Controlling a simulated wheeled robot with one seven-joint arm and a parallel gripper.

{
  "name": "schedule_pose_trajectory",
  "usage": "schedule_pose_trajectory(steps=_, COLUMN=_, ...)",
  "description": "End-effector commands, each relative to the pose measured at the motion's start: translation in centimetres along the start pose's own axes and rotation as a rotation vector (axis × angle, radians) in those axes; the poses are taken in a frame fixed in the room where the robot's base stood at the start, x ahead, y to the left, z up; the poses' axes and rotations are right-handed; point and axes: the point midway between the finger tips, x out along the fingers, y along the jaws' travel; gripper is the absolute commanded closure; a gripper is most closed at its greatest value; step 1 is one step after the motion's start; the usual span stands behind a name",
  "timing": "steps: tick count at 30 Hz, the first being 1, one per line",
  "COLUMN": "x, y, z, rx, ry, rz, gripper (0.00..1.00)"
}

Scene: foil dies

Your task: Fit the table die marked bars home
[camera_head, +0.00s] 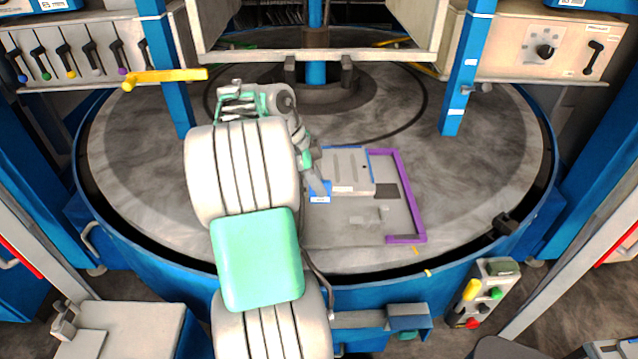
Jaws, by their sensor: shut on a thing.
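A pale grey die (349,170) with long grooves like bars on its top and blue edging lies at the upper left of the open purple frame (408,195) on the round table. Its right edge is apart from the frame's right side. A blue block with a white label (320,190) is at its left front corner. My gripper (317,182) is at the die's left side, shut on it; my arm and wrist partly hide the grip and the left of the frame area. Whether the die touches the plate below cannot be told.
The grey plate inside the frame shows a dark patch (387,191) and small raised blocks (372,216). The round table (480,160) is otherwise clear. Blue posts (462,80) stand at its sides, and a yellow handle (165,77) juts out at the left.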

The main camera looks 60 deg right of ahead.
Motion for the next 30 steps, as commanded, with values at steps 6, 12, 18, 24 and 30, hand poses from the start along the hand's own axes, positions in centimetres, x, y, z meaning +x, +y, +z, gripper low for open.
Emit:
schedule_pose_trajectory(steps=6, x=2.3, y=-0.1, z=0.9, rx=0.006, ry=0.0, rz=-0.006, gripper=1.0)
schedule_pose_trajectory(steps=12, x=3.9, y=-0.1, z=1.5, rx=0.005, ry=0.0, rz=-0.007, gripper=1.0)
schedule_pose_trajectory(steps=18, x=4.2, y=-0.1, z=1.7, rx=0.005, ry=0.0, rz=-0.007, gripper=1.0)
schedule_pose_trajectory(steps=24, x=4.2, y=-0.1, z=1.6, rx=0.005, ry=0.0, rz=-0.007, gripper=1.0)
schedule_pose_trajectory(steps=30, x=4.2, y=-0.1, z=1.7, rx=0.005, ry=0.0, rz=-0.006, gripper=1.0)
